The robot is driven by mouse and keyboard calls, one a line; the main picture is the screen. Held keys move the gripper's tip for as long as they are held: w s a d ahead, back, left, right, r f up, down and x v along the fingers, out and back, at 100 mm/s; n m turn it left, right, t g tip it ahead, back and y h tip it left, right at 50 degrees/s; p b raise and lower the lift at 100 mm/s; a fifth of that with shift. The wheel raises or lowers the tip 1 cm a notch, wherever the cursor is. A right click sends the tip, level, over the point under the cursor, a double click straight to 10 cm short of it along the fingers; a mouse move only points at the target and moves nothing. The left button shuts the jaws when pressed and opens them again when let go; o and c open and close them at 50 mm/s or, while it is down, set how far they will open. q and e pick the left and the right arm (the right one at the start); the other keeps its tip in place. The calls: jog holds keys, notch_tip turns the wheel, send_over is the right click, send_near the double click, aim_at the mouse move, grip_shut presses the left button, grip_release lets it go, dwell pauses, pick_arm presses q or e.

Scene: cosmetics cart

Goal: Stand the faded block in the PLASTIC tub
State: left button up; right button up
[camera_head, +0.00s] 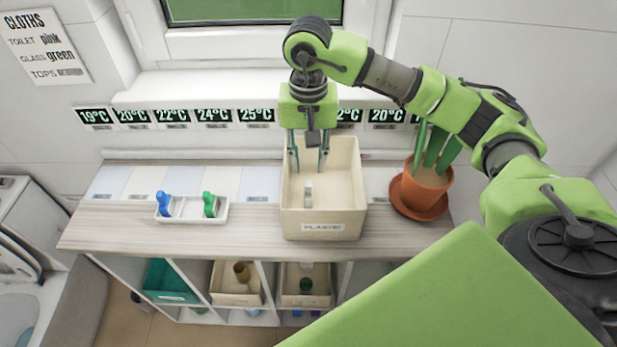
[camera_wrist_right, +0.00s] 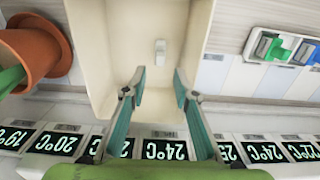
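The PLASTIC tub (camera_head: 323,227) is a cream box with a label on its front, on the counter. Inside it a small pale, whitish block (camera_head: 308,194) is on the tub floor; it looks upright. In the right wrist view the block (camera_wrist_right: 160,47) shows beyond my fingertips, apart from them, inside the tub (camera_wrist_right: 97,60). My right gripper (camera_head: 308,168) is open and empty, pointing down into the back part of the tub, behind the block. It also shows in the right wrist view (camera_wrist_right: 158,85). My left gripper is out of view.
A white tray (camera_head: 190,217) with a blue and a green item stands left of the tub. A terracotta plant pot (camera_head: 424,190) is close on the right. Temperature displays (camera_head: 214,116) line the back. Bins (camera_head: 237,298) fill the shelves below.

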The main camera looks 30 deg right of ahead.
aim_at(308, 184)
notch_tip(308, 184, up, 6)
jog(key=shift+f+b, duration=0.1)
jog(key=shift+b, duration=0.3)
dwell(0.3)
